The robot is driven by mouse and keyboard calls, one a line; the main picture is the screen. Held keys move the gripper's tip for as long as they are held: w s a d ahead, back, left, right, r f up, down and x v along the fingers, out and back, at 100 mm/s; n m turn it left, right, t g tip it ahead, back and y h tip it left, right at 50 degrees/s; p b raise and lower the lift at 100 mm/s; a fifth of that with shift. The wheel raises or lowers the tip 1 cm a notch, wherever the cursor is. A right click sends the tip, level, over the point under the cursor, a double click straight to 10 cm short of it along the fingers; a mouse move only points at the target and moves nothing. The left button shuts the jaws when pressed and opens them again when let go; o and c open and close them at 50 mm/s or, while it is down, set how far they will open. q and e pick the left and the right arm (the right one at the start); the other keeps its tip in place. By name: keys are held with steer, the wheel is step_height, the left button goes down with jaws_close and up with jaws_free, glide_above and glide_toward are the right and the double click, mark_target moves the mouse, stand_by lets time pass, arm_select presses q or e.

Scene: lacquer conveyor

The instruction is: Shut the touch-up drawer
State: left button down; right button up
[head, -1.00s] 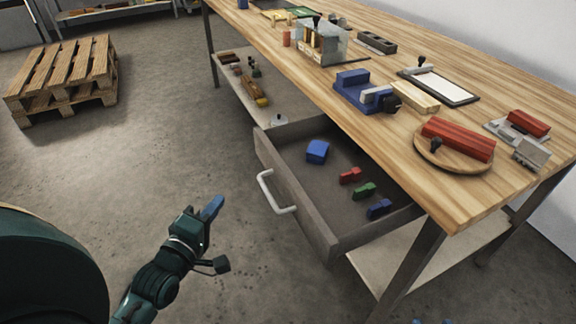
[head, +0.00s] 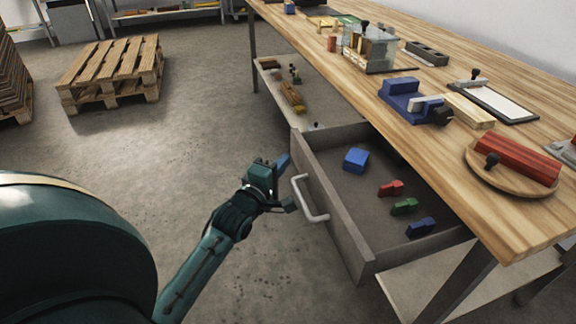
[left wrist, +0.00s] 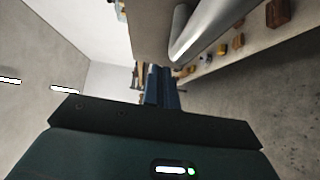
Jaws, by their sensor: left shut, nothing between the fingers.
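The touch-up drawer (head: 345,226) stands open under the workbench, pulled out toward the left of the head view. Its pale bar handle (head: 310,200) is on the front face. Inside lie a blue block (head: 356,159) and small red (head: 391,188), green (head: 404,206) and blue (head: 420,228) pieces. My left gripper (head: 284,161) is shut and empty, just left of the drawer front, close to the handle's upper end. Whether it touches the front is not clear. In the left wrist view the handle (left wrist: 205,25) looms close beyond the shut fingers (left wrist: 161,88). My right gripper is not in view.
The wooden workbench (head: 480,170) carries a blue fixture (head: 400,92), a round board (head: 500,177) with a red block, and a glass-sided box (head: 368,50). A lower shelf (head: 310,105) holds small items. Pallets (head: 112,72) stand at the back left. The floor left of the drawer is clear.

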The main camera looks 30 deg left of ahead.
arm_select(q)
steer(key=shift+w+d, duration=0.55)
steer(key=shift+w, duration=0.05)
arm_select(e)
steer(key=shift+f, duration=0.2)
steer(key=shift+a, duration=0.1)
arm_select(q)
steer(key=shift+w+d, duration=0.1)
